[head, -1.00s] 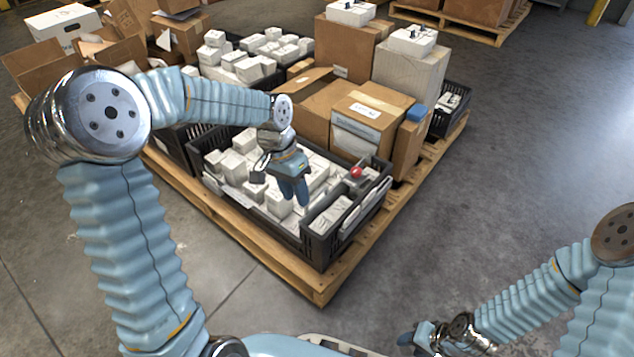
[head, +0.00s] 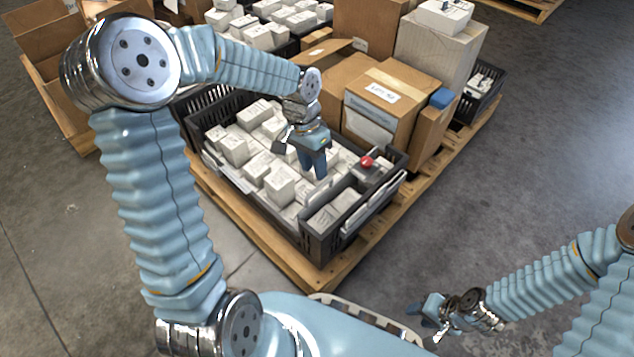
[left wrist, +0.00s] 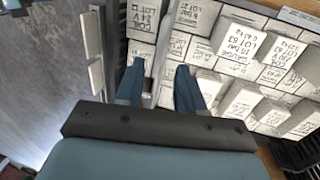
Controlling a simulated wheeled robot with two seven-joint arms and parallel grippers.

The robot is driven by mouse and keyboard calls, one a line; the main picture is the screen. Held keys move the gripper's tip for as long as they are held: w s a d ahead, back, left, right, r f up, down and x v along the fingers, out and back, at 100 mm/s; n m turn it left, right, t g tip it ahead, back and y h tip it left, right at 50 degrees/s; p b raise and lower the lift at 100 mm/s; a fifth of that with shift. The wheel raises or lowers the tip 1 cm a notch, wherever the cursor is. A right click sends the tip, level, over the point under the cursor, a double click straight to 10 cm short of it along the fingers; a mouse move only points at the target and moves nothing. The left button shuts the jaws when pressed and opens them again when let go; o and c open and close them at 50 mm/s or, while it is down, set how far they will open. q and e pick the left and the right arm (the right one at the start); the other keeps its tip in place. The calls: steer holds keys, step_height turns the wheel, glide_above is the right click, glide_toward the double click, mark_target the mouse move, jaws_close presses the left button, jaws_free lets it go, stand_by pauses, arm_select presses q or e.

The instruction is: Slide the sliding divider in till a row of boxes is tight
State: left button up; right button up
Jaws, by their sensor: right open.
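A black crate (head: 318,247) of white labelled boxes (head: 279,186) stands at the pallet's near corner. A thin grey divider (head: 322,196) seems to cross it, with a short row of boxes (head: 333,212) on its near right side. A red knob (head: 367,162) sits on a grey block at the crate's right. My left gripper (head: 315,172) points down over the crate by the divider. In the left wrist view its fingers (left wrist: 160,82) are apart, with box tops and a narrow strip below; contact cannot be told. My right gripper (head: 428,308) is open and empty, low over the floor.
Brown cartons (head: 385,100) stand right behind the crate, one with a blue item (head: 441,98) on top. Another black crate (head: 483,85) is at the far right of the pallet (head: 335,272). The floor (head: 545,150) to the right is clear.

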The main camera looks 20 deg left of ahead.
mark_target(318, 187)
arm_select(q)
steer(key=f, duration=0.3)
steer(key=d+f+b, duration=0.1)
steer(key=f, duration=0.1)
steer(key=shift+s+f, duration=0.15)
steer(key=shift+s, duration=0.05)
jaws_close()
